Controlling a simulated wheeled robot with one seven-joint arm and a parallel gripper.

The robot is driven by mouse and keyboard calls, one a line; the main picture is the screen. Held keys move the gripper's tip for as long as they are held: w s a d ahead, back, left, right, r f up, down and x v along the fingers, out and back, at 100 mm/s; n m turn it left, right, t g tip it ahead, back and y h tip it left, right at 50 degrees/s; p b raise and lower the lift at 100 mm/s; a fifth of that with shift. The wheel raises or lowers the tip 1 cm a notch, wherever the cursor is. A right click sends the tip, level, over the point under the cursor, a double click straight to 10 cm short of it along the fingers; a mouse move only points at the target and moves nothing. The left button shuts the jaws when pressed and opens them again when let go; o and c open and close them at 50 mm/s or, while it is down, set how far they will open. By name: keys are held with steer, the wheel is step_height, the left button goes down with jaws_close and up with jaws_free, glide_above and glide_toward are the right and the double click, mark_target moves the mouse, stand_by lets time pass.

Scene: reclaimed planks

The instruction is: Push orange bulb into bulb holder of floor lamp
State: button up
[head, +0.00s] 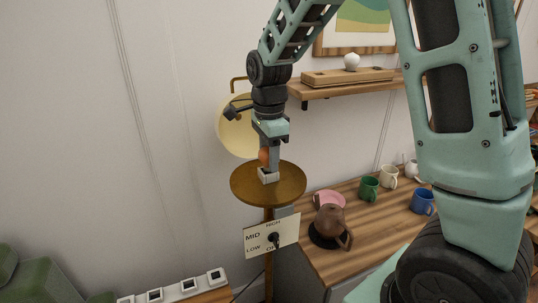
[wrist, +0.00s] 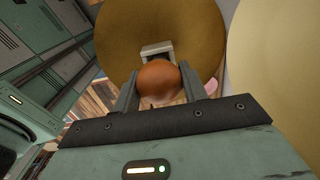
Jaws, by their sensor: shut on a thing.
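The orange bulb (wrist: 157,80) is between the two fingers of my gripper (wrist: 158,90) in the wrist view. In the head view, the bulb (head: 264,156) shows partly beside my gripper (head: 268,158), which points down. The bulb holder (head: 268,175) is a small pale square block on the round brown disc (head: 242,188) of the floor lamp. The bulb is just above the holder; I cannot tell whether they touch. In the wrist view the holder (wrist: 157,49) shows just past the bulb, partly hidden by it.
A yellow lampshade (head: 238,135) is behind my gripper. A dial panel (head: 272,236) hangs below the disc. A wooden cabinet (head: 372,236) at right bears a brown teapot (head: 330,222) and several mugs. A shelf (head: 350,86) is on the wall. A switch strip (head: 182,288) is at lower left.

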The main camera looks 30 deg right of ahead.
steer(key=shift+f+b, duration=0.3)
steer(key=shift+f, duration=0.35)
steer(key=o, duration=1)
steer(key=shift+o, duration=0.2)
steer(key=shift+r, duration=0.15)
step_height(320, 180, up, 17)
steer(key=b, duration=0.2)
